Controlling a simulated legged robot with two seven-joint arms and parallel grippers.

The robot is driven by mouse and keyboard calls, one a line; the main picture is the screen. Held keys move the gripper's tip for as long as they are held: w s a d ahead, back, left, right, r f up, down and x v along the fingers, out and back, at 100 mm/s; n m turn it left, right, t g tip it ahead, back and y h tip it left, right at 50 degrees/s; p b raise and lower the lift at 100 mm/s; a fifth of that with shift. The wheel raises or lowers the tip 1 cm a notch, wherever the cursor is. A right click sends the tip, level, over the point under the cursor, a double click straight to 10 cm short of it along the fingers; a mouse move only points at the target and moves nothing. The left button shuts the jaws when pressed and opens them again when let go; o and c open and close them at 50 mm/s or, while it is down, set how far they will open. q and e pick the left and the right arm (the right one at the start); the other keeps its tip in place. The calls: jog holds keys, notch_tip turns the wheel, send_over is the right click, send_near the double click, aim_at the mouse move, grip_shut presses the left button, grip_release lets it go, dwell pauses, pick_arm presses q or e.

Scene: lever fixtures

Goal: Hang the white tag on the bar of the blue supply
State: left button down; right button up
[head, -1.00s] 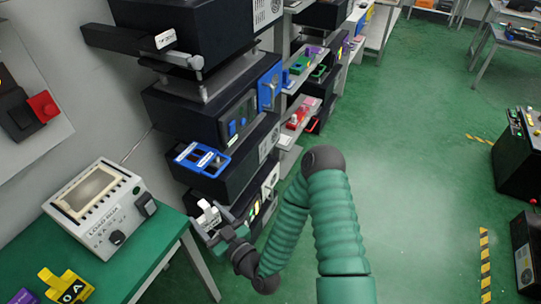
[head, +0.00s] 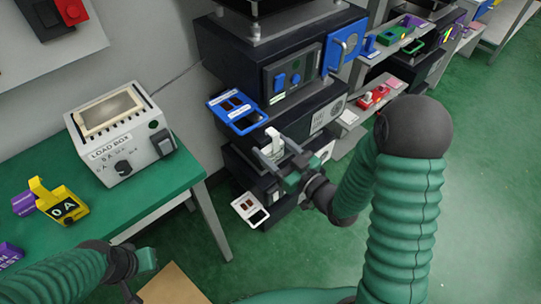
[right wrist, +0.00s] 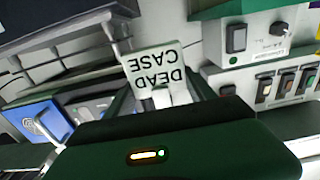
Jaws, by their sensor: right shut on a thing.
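My right gripper (head: 285,158) is shut on the white tag (head: 272,143), in front of the rack at mid-picture in the head view. In the right wrist view the tag (right wrist: 155,66) stands up from the jaws, its words "DEAD CASE" upside down. The blue supply (head: 285,82) is a dark unit with blue switches and a blue panel with a handle (head: 345,48). A blue frame (head: 238,112) juts out below it, left of the tag and apart from it. My left gripper (head: 138,268) is at lower left; its jaws are unclear.
A white frame (head: 250,209) juts out lower on the rack. Red and green fixtures stand on shelves farther back. Green floor is clear at right.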

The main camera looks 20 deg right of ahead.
jog(key=shift+w+d+f+b, duration=0.1)
jog(key=shift+d+f+b, duration=0.1)
jog(key=shift+b, duration=0.55)
jog(key=a+b+x, duration=0.1)
jog(key=b+x, duration=0.1)
jog(key=x, duration=0.4)
jog(key=shift+f, duration=0.45)
jog(key=shift+a, duration=0.1)
jog(key=o, duration=1.5)
jog(key=shift+c, duration=0.2)
